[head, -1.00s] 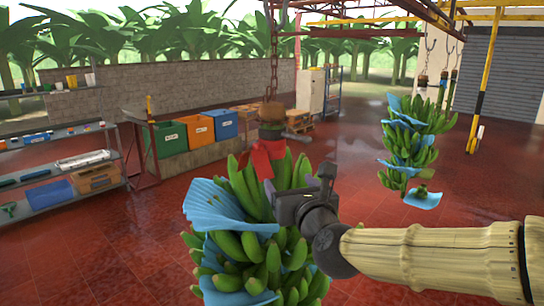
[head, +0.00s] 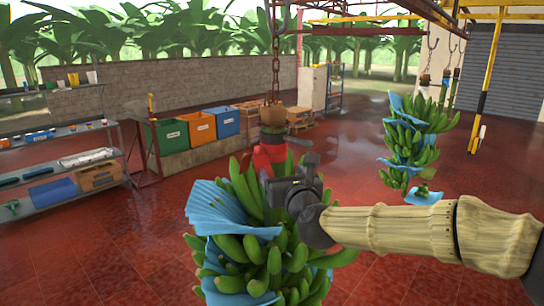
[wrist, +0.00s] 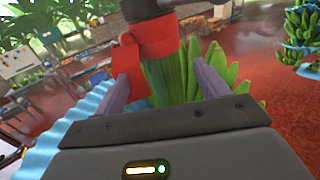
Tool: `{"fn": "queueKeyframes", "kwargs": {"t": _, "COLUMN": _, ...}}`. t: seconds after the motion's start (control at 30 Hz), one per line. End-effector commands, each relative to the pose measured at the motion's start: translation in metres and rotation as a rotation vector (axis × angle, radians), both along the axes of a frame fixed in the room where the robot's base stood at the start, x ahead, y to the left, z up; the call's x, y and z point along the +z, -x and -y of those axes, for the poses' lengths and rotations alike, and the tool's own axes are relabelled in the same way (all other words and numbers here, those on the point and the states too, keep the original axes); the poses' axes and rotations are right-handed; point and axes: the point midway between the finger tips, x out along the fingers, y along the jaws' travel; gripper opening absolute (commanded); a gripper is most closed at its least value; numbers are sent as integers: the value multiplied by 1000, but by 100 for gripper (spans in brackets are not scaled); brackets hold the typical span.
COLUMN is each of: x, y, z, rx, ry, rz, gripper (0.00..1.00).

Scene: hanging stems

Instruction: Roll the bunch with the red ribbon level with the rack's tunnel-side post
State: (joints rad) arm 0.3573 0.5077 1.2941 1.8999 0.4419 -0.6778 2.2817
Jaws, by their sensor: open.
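The bunch with the red ribbon (head: 240,255) hangs upright from a chain (head: 276,60) in the head view, with blue sheets among its green bananas. The red ribbon (head: 268,156) is tied around its stalk top, partly hidden by my gripper. My gripper (head: 290,168) is at the upper stalk, just below the ribbon knot. In the wrist view its two fingers stand apart on either side of the green stalk (wrist: 168,78), with the ribbon (wrist: 126,66) hanging by the left finger. Contact cannot be told. I cannot tell which post is the rack's tunnel-side post.
A second bunch (head: 412,145) with blue sheets hangs at the right. A yellow post with a black band (head: 485,90) stands beyond it. Shelves (head: 60,165) and coloured bins (head: 200,130) are at the left. The red floor between the bunches is clear.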

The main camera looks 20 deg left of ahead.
Motion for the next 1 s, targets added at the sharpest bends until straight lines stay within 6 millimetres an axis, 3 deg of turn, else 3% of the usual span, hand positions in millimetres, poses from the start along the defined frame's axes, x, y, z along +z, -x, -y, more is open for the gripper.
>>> {"fn": "queueKeyframes", "kwargs": {"t": 0.6, "x": 3, "y": -72, "z": -49, "rx": 0, "ry": -2, "rz": -3, "gripper": 73}}
{"fn": "queueKeyframes", "kwargs": {"t": 1.0, "x": -1, "y": -83, "z": -56, "rx": -1, "ry": 1, "rz": 0, "gripper": 73}}
